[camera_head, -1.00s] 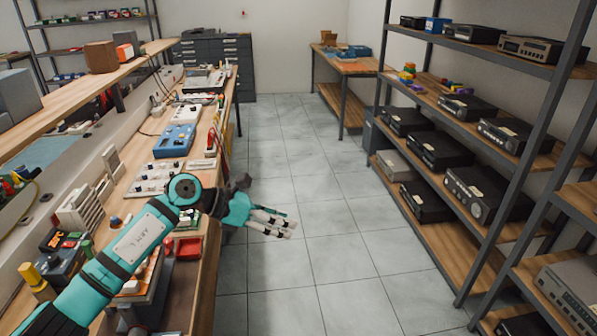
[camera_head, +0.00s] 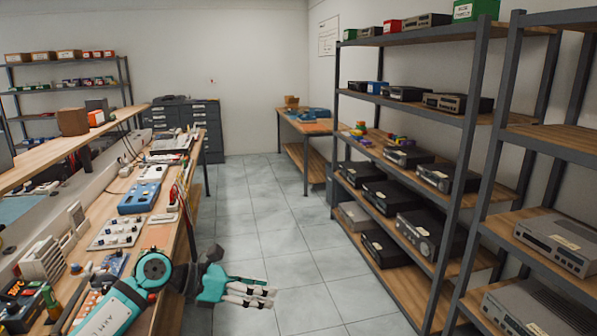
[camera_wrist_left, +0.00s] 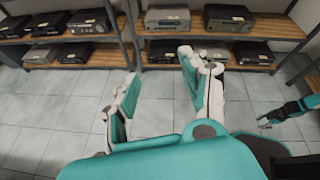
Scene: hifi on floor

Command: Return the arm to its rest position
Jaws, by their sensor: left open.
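My left arm, teal and dark, comes in from the lower left in the head view and passes the workbench's edge. My left gripper (camera_head: 262,297) hangs over the tiled floor in the aisle, with its fingers pointing right. In the left wrist view the left gripper (camera_wrist_left: 158,85) has its two teal and white fingers spread apart, with only floor and shelving between them. It holds nothing. My right gripper (camera_wrist_left: 266,121) shows small and partly at the right edge of the left wrist view, over the floor. Its jaw state is too small to tell.
A wooden workbench (camera_head: 160,215) with instruments runs along the left. Metal shelving (camera_head: 405,238) with hi-fi units stands on the right. The tiled floor (camera_head: 262,215) between them is clear. Drawer cabinets (camera_head: 208,125) and a small table (camera_head: 305,126) stand at the back.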

